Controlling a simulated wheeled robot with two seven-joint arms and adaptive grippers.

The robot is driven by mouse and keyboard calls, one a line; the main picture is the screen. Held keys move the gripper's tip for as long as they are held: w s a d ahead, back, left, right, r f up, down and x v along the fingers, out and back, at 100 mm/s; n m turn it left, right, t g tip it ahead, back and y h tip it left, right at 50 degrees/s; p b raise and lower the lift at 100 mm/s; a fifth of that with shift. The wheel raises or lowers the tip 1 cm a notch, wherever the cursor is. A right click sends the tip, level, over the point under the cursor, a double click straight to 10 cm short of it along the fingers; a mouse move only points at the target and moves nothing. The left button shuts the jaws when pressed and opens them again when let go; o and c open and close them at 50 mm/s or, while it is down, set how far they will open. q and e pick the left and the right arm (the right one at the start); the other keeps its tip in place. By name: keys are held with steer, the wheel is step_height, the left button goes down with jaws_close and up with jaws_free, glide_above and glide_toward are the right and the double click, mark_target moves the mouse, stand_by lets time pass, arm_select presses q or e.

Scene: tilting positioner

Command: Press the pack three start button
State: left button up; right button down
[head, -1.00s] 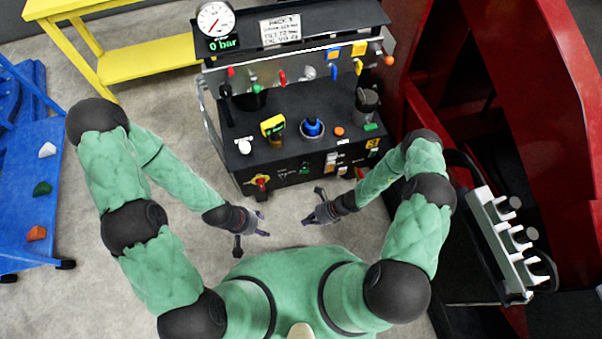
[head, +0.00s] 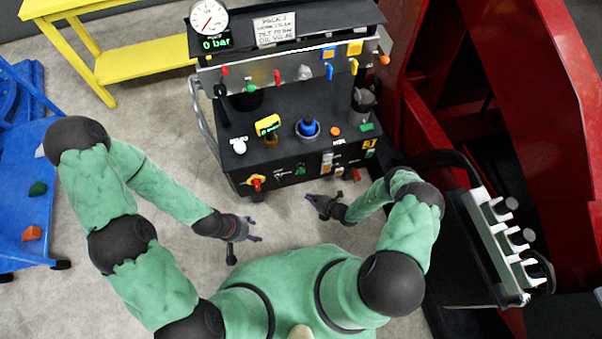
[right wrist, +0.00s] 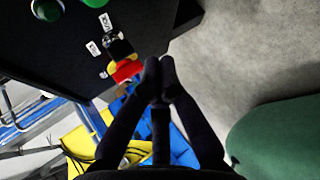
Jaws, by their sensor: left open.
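The pack (head: 285,120) is a black unit with a "PACK 3" label (head: 274,29) and a gauge (head: 208,18) above a 0 bar display. A green button (head: 300,170) sits on its front panel beside a red-on-yellow rotary switch (head: 256,183). The right wrist view shows a green round knob or button (right wrist: 47,9) and the red and yellow switch (right wrist: 125,70). My right gripper (head: 312,200) is in front of the panel, its fingers together and empty, apart from the button. It shows in the right wrist view (right wrist: 159,68). My left gripper (head: 257,229) is open and empty, further from the pack.
The pack's shelf holds a blue knob (head: 307,127) and a yellow gauge (head: 267,126); coloured valve levers line its back panel. A yellow bench (head: 140,60) and a blue frame (head: 25,190) stand left. Red machinery (head: 500,80) is right. Grey floor is clear in front.

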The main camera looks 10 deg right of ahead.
mark_target(301, 172)
steer(key=shift+w, duration=0.15)
steer(key=w+b, duration=0.3)
steer(key=w, duration=0.5)
steer(key=shift+w+a, duration=0.15)
steer(key=shift+w, duration=0.1)
steer(key=shift+w+b, duration=0.1)
steer(key=shift+b, duration=0.2)
stand_by(1.1)
steer(key=shift+w, duration=0.35)
